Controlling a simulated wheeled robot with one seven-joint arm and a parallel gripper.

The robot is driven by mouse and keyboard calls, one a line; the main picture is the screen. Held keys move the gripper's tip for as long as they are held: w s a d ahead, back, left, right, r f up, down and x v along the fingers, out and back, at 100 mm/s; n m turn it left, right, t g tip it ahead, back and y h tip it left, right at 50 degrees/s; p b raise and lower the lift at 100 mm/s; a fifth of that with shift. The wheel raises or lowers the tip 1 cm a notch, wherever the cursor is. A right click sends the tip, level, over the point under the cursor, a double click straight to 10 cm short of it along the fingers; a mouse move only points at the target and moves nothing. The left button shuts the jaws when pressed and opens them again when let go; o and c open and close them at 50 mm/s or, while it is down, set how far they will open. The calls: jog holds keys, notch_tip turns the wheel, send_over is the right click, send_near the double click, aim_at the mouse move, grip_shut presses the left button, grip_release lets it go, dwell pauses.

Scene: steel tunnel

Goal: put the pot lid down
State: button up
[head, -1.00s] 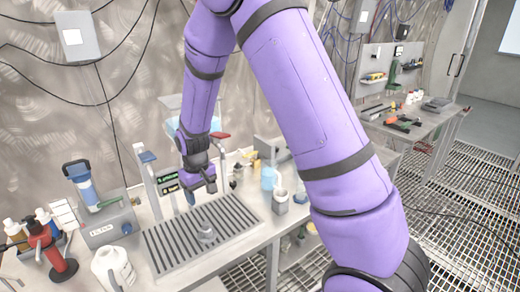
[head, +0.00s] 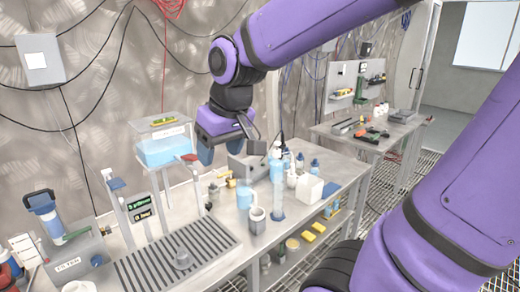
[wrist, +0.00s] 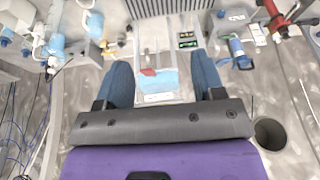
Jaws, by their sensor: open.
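I cannot make out a pot lid for certain in either view. My gripper (head: 224,155) is raised above the workbench, right of the clear tank of blue liquid (head: 163,150). In the wrist view my gripper (wrist: 163,82) has its two blue fingers wide apart, with nothing held between them. The tank (wrist: 157,82) shows beyond and between the fingers there.
A stand with green displays (head: 142,212) is behind the tray. A filter unit (head: 75,262) stands at left. A second bench (head: 375,140) with tools is farther right.

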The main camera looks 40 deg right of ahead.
jog(key=s+d+r+t, duration=0.1)
jog(key=s+r, duration=0.1)
jog(key=s, duration=0.8)
jog(key=shift+d+r+m+h, duration=0.15)
jog(key=shift+r+m+h, duration=0.15)
jog(key=shift+r, duration=0.1)
